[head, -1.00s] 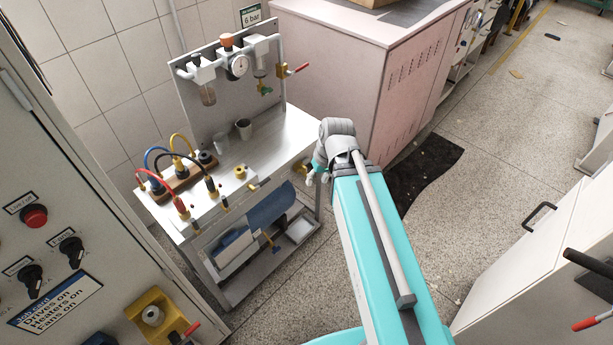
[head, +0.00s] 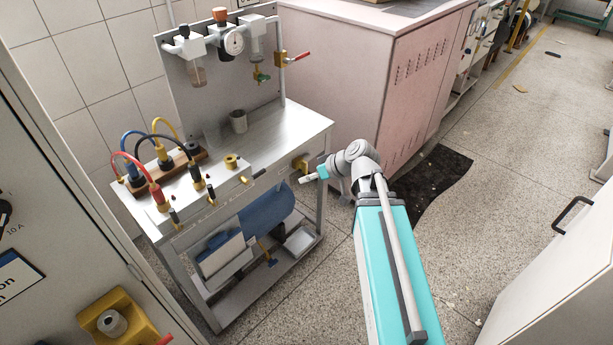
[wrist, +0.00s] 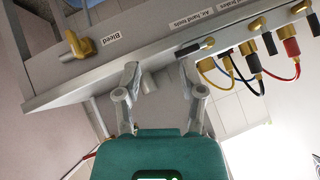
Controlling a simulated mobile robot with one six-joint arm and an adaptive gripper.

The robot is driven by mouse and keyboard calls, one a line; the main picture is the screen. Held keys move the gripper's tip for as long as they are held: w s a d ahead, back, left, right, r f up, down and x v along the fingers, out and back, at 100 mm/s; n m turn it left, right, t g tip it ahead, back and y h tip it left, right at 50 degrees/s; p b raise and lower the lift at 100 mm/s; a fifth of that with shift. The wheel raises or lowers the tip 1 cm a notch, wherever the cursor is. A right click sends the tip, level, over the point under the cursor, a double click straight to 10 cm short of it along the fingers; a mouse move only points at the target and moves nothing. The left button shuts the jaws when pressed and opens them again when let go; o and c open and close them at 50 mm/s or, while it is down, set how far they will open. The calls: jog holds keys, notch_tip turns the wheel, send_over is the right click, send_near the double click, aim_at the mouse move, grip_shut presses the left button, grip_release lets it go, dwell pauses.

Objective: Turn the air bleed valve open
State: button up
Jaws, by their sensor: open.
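The air bleed valve is a brass fitting with a brass handle, on the bench's front edge near its right end (head: 300,165). In the wrist view the valve (wrist: 80,45) is at the upper left, beside a label reading "Bleed" (wrist: 105,41). My gripper (head: 309,178) is just in front of the bench's right front corner, close to the valve in the head view. In the wrist view my gripper (wrist: 158,70) is open and empty, its two fingers apart. The valve lies outside the fingers, up and left of them, and shows no contact.
The metal bench (head: 270,140) carries a plug block (head: 178,168) with coloured cables and a grey cup (head: 238,121). A gauge panel (head: 215,85) stands behind. A pink cabinet (head: 400,90) stands right of the bench; floor in front is open.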

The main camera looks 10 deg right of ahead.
jog(key=w+d+f+n+t+y+b, duration=0.1)
jog(key=w+d+f+t+y+b, duration=0.2)
jog(key=f+b, duration=0.6)
jog(key=t+b, duration=0.6)
jog(key=b, duration=0.8)
send_near(307, 166)
jog(key=shift+s+d+n, duration=0.15)
jog(key=shift+s+d, duration=0.25)
jog(key=shift+s, duration=0.2)
jog(key=shift+s+d+n, duration=0.15)
jog(key=shift+s+d, duration=0.25)
jog(key=shift+s, duration=0.2)
jog(key=shift+w+a+r, duration=0.1)
jog(key=shift+x, duration=6.8)
jog(key=shift+w, duration=0.1)
